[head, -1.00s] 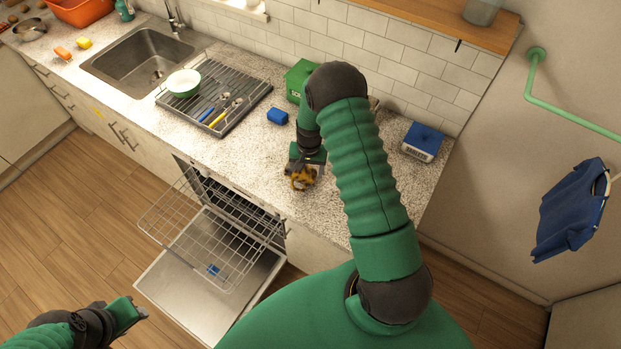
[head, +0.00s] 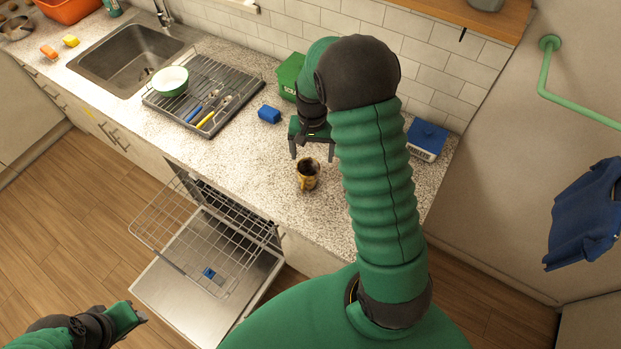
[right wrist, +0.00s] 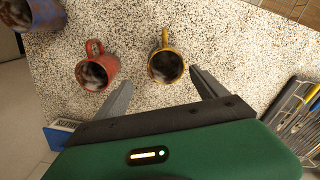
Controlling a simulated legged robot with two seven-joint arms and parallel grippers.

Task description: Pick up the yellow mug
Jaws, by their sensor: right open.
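The yellow mug (head: 308,175) stands on the speckled counter near its front edge, its dark inside showing. It also shows in the right wrist view (right wrist: 165,68), between and beyond my fingertips, with its handle toward the top of the picture. My right gripper (head: 312,156) is open and empty, just behind the mug toward the wall and apart from it. Both its spread fingers (right wrist: 162,82) show in the right wrist view. My left gripper (head: 138,314) is low at the left, away from the counter; its jaws are unclear.
A red mug (right wrist: 97,72) stands close beside the yellow one, and a blue mug (right wrist: 42,14) is at the corner. A blue sponge (head: 269,114), a green box (head: 290,72) and a dish rack (head: 160,108) are on the counter. The dishwasher door (head: 185,305) hangs open below.

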